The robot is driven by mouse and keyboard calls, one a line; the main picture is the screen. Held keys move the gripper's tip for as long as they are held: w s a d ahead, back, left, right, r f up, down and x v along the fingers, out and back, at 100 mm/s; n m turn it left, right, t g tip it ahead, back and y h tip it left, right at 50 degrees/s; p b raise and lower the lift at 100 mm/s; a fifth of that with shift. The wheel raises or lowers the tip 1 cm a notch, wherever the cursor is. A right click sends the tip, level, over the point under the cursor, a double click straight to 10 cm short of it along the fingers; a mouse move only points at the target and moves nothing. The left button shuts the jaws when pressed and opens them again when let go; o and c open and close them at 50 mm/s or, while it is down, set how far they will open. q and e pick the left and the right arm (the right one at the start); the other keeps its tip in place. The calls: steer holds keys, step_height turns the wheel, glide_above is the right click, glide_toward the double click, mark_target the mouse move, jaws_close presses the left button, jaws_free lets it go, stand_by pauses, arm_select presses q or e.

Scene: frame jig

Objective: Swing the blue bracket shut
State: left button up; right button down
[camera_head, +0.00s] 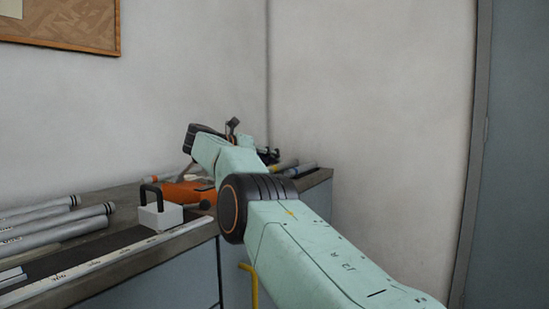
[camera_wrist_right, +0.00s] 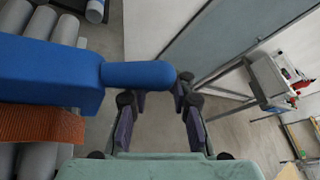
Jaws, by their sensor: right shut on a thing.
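The blue bracket (camera_wrist_right: 45,72) shows in the right wrist view, reaching in from the left edge as a thick block with a rounded bar handle (camera_wrist_right: 138,75). My right gripper (camera_wrist_right: 160,94) has its dark fingers on either side of the handle's end and is shut on it. In the head view my right arm reaches over the bench's far end and hides the bracket. I cannot make out the right fingertips there. My left gripper is in neither view.
Grey tubes (camera_head: 50,228) lie on the bench (camera_head: 125,195) at left, near a white block with a black handle (camera_head: 160,216). An orange part (camera_head: 187,192) is beside my arm. An orange-brown strip (camera_wrist_right: 40,124) lies below the bracket. Open floor (camera_wrist_right: 240,130) is at right.

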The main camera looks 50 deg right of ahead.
steer(key=shift+w+a+f, duration=0.1)
steer(key=shift+w, duration=0.05)
stand_by(0.4)
steer(key=c, duration=1.2)
jaws_free()
steer(key=shift+w, duration=0.15)
steer(key=shift+o, duration=0.5)
steer(key=shift+s, duration=0.2)
steer(key=v, duration=0.7)
steer(key=shift+a, duration=0.2)
steer(key=shift+c, duration=0.2)
